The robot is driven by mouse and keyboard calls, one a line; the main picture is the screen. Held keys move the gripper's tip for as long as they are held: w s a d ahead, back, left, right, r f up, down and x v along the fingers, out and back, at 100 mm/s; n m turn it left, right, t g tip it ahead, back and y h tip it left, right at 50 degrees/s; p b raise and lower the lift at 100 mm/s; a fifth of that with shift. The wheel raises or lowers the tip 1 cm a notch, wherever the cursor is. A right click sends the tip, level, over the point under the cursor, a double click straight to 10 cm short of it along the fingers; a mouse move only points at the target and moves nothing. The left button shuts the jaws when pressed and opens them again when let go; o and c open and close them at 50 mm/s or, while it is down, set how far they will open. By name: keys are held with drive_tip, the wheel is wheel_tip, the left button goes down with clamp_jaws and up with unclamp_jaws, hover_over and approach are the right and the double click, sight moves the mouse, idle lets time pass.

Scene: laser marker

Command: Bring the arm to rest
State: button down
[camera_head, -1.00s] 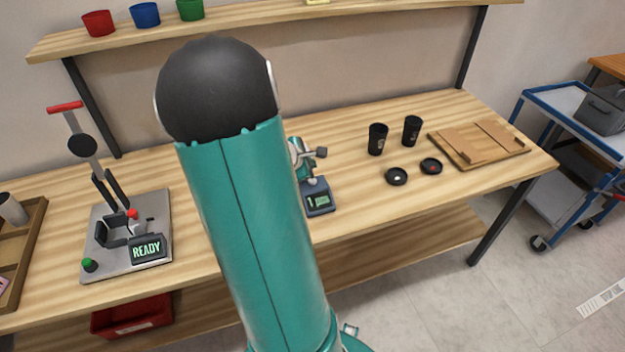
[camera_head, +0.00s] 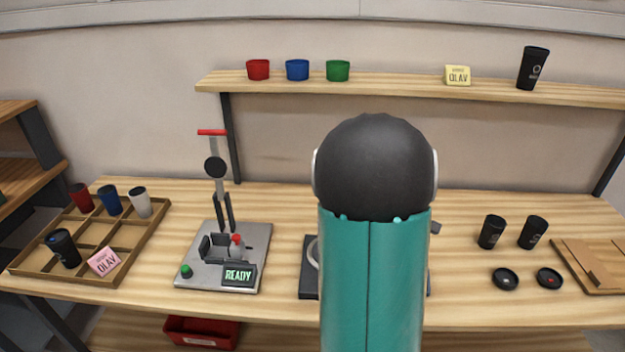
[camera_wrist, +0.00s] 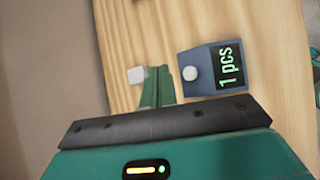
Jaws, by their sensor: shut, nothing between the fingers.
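My teal arm with a black rounded joint stands upright in the head view, right of centre, and hides my gripper there. In the wrist view the teal fingers of my gripper (camera_wrist: 160,82) are pressed together with nothing between them. They are over the wooden table (camera_wrist: 150,30), beside a blue-grey box (camera_wrist: 200,65) whose display reads "1 pcs". A small pale block (camera_wrist: 137,75) shows left of the fingers.
A grey press (camera_head: 220,250) reading "READY" stands left of my arm. A wooden tray (camera_head: 135,255) with cups is further left. Black cups (camera_head: 491,232), round lids (camera_head: 505,279) and a wooden board (camera_head: 598,270) lie right. A shelf (camera_head: 410,86) runs behind.

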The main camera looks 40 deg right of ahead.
drive_tip(key=w+a+r+m+t+y, duration=0.1)
drive_tip(key=w+a+r+m, duration=0.2)
drive_tip(key=a, duration=0.4)
drive_tip(key=w+a+r+m+t+y, duration=0.1)
drive_tip(key=w+a+r+t, duration=0.2)
drive_tip(key=a, duration=0.5)
drive_tip(key=w+a+r+m+y, duration=0.1)
drive_tip(key=w+a+r, duration=0.2)
drive_tip(key=a+r, duration=0.3)
drive_tip(key=s+a+r+t+y, duration=0.1)
drive_tip(key=a+y, duration=0.1)
drive_tip(key=a, duration=0.7)
drive_tip(key=s+a+r+m+t+y, duration=0.1)
drive_tip(key=s+a+r+y, duration=0.1)
drive_tip(key=a, duration=0.7)
drive_tip(key=s+a+r+m+t+y, duration=0.1)
drive_tip(key=s+a+y, duration=0.1)
drive_tip(key=a, duration=0.7)
drive_tip(key=shift+s+r, duration=0.25)
